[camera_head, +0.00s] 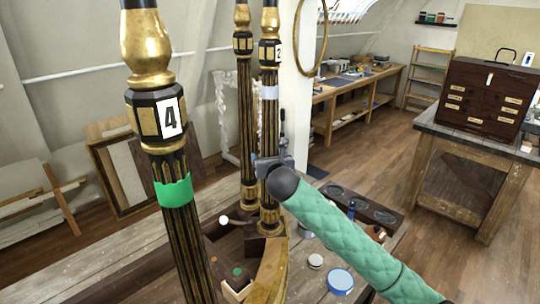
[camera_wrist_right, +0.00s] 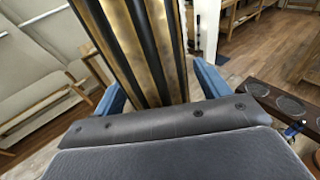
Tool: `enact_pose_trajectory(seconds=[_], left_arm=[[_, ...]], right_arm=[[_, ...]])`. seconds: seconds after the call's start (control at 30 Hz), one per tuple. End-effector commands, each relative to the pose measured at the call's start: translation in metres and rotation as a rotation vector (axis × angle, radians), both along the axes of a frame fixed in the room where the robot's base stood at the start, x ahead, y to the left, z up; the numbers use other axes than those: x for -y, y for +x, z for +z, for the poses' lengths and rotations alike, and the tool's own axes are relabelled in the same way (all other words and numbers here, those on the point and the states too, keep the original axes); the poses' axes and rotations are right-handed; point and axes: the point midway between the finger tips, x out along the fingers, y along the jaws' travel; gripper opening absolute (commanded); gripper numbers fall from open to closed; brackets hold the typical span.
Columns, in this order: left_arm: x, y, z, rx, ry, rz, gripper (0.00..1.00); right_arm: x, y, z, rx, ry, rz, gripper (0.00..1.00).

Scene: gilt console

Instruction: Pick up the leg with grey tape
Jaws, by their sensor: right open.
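The leg with grey tape (camera_head: 269,118) is a black and gold fluted post with a "2" label, standing upright at centre in the head view. Its pale grey tape (camera_head: 269,92) sits below the label. My right gripper (camera_head: 268,166) is at this leg's lower shaft, well below the tape. In the right wrist view the fluted shaft (camera_wrist_right: 140,45) rises between the two blue fingers of my gripper (camera_wrist_right: 160,88), which are open with gaps showing at the sides. My left gripper is not in view.
A leg labelled 4 with green tape (camera_head: 173,191) stands large in the left foreground. Another leg (camera_head: 246,130) stands just left of the grey-taped one. A blue-rimmed round lid (camera_head: 340,281) and a dark tray (camera_head: 362,207) lie on the bench at right.

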Motion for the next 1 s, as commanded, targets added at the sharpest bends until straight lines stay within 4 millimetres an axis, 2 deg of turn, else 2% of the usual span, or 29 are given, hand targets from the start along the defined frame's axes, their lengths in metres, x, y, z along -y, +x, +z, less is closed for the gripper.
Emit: enact_pose_trajectory(seconds=[0.23,0.27,0.5,0.53,0.83,1.0], left_arm=[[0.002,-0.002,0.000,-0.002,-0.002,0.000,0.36],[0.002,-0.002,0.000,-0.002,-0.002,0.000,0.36],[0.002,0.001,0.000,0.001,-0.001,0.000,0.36],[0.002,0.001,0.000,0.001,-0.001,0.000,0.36],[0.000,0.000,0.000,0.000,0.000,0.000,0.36],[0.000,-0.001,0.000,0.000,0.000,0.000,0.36]], right_arm=[[0.000,0.002,0.000,0.000,0.000,0.000,0.75],[0.000,0.002,0.000,0.000,0.000,0.000,0.71],[0.000,0.002,0.000,0.000,0.000,0.000,0.24],[0.000,0.002,0.002,0.003,0.002,0.000,0.22],[0.000,0.002,0.004,0.003,0.002,0.000,0.22],[0.000,0.002,0.017,0.005,0.001,-0.001,0.22]])
